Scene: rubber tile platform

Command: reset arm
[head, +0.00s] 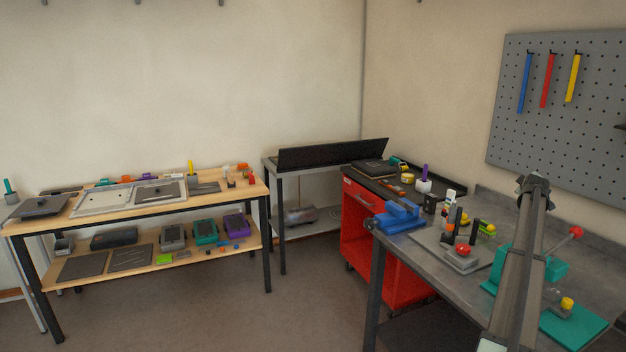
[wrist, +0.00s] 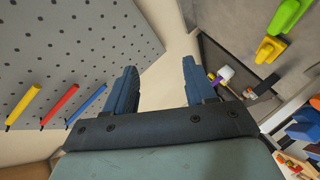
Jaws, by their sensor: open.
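My gripper (wrist: 158,88) shows in the wrist view with its two blue-grey fingers spread apart. Nothing is between the fingers, only the bare wall behind them. In the head view my arm reaches up from the bottom right over the grey workbench, in front of part of it. The fingers cannot be made out clearly there.
The grey workbench (head: 397,249) carries a blue vise (head: 398,217), a red-knobbed block (head: 462,257) and teal tools. A pegboard (head: 549,135) with coloured handles hangs at right. A red cart (head: 385,262) stands beside the bench. A wooden table (head: 150,217) stands at left. Open floor lies between.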

